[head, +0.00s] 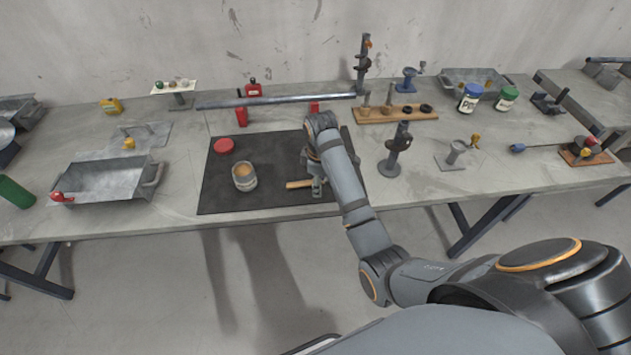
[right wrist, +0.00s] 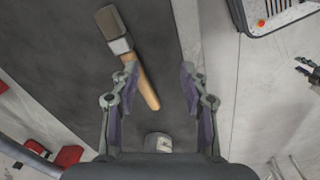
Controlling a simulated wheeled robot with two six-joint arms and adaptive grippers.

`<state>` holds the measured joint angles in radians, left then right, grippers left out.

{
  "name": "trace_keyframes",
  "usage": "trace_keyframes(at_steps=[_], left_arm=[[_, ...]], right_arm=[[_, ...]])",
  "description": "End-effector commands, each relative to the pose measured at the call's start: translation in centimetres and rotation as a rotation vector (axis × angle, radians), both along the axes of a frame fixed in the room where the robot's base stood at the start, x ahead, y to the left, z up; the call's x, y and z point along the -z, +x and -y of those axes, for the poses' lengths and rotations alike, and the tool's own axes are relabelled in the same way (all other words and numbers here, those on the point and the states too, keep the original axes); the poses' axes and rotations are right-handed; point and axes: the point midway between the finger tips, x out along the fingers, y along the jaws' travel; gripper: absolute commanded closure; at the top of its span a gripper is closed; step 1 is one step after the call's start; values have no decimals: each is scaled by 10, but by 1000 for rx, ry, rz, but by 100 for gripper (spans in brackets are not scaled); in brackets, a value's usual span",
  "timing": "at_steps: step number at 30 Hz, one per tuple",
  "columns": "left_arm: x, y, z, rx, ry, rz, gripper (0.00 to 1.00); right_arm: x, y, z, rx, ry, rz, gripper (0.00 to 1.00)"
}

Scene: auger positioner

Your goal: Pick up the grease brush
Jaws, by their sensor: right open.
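The grease brush (right wrist: 131,56) lies on the black mat (head: 222,190). Its wooden handle points down toward the jaws in the right wrist view, and its grey-brown head is at the top. In the head view the handle (head: 298,184) shows left of my right gripper (head: 317,185); the brush head is hidden there. My right gripper (right wrist: 160,88) is open and empty over the mat. The handle lies between its fingers in the picture, nearer the left one; I cannot tell the height gap. A small dark gripper, apparently my left one (right wrist: 311,70), shows at the right wrist view's edge.
An open tin (head: 244,178) with tan contents and a red lid (head: 223,145) stand on the mat left of the brush. A long metal bar (head: 275,101) lies behind. A dark stand (head: 396,155) is right of the mat, and a metal tray (head: 105,182) is at left.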

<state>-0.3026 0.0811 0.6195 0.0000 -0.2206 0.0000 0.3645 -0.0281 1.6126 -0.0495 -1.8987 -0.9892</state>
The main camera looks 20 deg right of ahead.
Motion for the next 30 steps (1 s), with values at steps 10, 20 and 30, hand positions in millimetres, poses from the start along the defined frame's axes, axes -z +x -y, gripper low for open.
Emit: trace_keyframes(at_steps=[10,20,30], left_arm=[[0,2,0,0,0,2,60],[31,3,0,0,0,4,60],[45,3,1,-1,-1,5,60]], right_arm=[[-65,55,-27,-361,6,-83,55],[-33,55,-27,-363,6,-83,55],[-8,54,-27,-362,6,-83,55]])
